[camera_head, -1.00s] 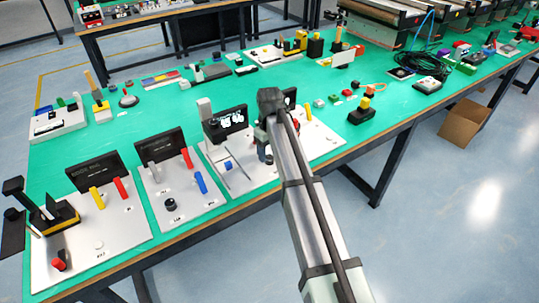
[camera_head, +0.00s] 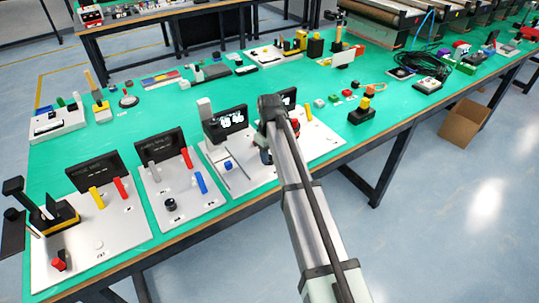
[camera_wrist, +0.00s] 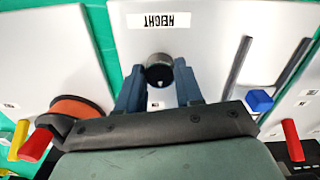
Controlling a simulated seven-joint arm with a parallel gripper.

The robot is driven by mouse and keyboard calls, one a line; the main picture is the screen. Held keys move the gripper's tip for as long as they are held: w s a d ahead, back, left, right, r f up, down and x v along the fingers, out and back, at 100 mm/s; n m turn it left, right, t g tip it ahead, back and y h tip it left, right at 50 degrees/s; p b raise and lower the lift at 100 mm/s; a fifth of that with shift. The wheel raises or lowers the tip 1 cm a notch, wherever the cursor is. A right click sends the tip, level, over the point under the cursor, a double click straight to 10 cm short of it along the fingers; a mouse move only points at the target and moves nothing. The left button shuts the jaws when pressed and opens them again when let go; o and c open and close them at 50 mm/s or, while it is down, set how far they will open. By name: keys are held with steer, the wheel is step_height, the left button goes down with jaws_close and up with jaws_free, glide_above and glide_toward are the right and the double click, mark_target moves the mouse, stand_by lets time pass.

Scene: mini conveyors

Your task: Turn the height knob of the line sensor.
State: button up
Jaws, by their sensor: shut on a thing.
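The height knob (camera_wrist: 158,66) is a small dark round knob with a white mark, in the upper middle of the wrist view. It stands on a pale panel (camera_wrist: 205,30) beside a label reading HEIGHT (camera_wrist: 165,20), upside down here. My gripper (camera_wrist: 158,78) is shut on the knob, with one blue-grey finger at each side. In the head view my arm and wrist hide the knob and the fingertips. The panel (camera_head: 240,183) there carries a lit display (camera_head: 231,121) with white digits, too small to read surely.
A blue slider block (camera_wrist: 260,100) stands by slots on the same panel. A round orange-and-black part (camera_wrist: 78,110) is close left of my gripper. Yellow and red levers (camera_head: 120,187) stand on the left panels. Small coloured blocks lie behind on the green table.

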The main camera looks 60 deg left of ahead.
steer(key=c, duration=0.3)
steer(key=shift+m, duration=0.3)
steer(key=m, duration=1.1)
stand_by(0.5)
steer(key=o, duration=1)
steer(key=shift+o, duration=0.2)
steer(key=shift+r, duration=0.15)
